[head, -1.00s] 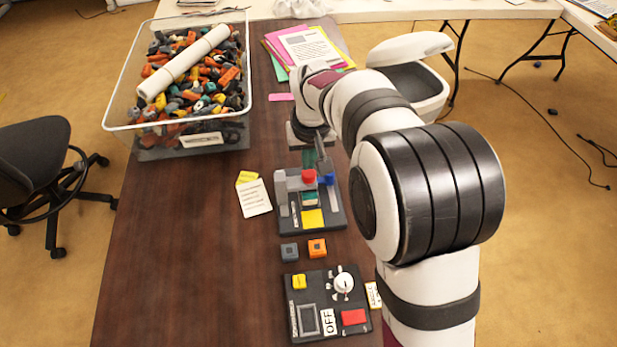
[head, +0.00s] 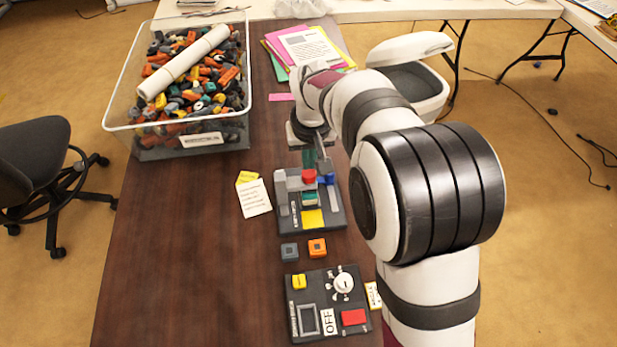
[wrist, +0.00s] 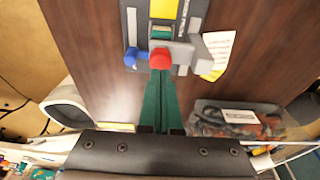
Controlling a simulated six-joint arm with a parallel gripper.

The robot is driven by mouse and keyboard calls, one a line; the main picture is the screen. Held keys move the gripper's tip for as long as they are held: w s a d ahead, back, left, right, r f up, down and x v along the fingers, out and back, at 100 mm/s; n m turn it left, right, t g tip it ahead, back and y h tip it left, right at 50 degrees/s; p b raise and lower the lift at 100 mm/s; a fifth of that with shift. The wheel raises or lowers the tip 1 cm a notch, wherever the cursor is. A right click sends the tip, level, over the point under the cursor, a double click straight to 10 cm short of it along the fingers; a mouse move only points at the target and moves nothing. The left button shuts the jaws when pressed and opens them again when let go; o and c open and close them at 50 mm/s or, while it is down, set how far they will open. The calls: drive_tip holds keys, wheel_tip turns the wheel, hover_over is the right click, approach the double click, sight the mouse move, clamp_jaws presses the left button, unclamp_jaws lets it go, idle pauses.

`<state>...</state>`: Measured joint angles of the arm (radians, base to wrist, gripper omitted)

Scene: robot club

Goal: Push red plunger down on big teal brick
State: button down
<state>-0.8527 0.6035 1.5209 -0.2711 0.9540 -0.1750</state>
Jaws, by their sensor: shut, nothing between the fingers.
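The red plunger (head: 309,176) stands over the dark board (head: 335,222), beside a grey bracket (head: 293,182). It also shows in the wrist view (wrist: 160,57), straight ahead of my fingertips. A teal brick (head: 309,197) sits on the board just in front of the plunger, partly hidden under the grey parts; its teal face shows in the wrist view (wrist: 162,31). My gripper (head: 309,164) is shut and empty, its green fingers together at the far side of the plunger. In the wrist view, the fingertips (wrist: 160,77) overlap the plunger's near edge; I cannot tell whether they touch it.
A blue part (head: 327,178) sits right of the plunger, and a yellow plate (head: 312,218) lies in front. Grey (head: 289,251) and orange (head: 317,248) blocks and a control panel (head: 300,338) are nearer. A brick bin (head: 247,118) stands back left. The table's left side is clear.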

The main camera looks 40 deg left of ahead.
sight(309, 174)
drive_tip(key=shift+f, duration=0.15)
drive_tip(key=shift+f, duration=1.05)
idle(0.7)
idle(0.4)
drive_tip(key=shift+r, duration=3.55)
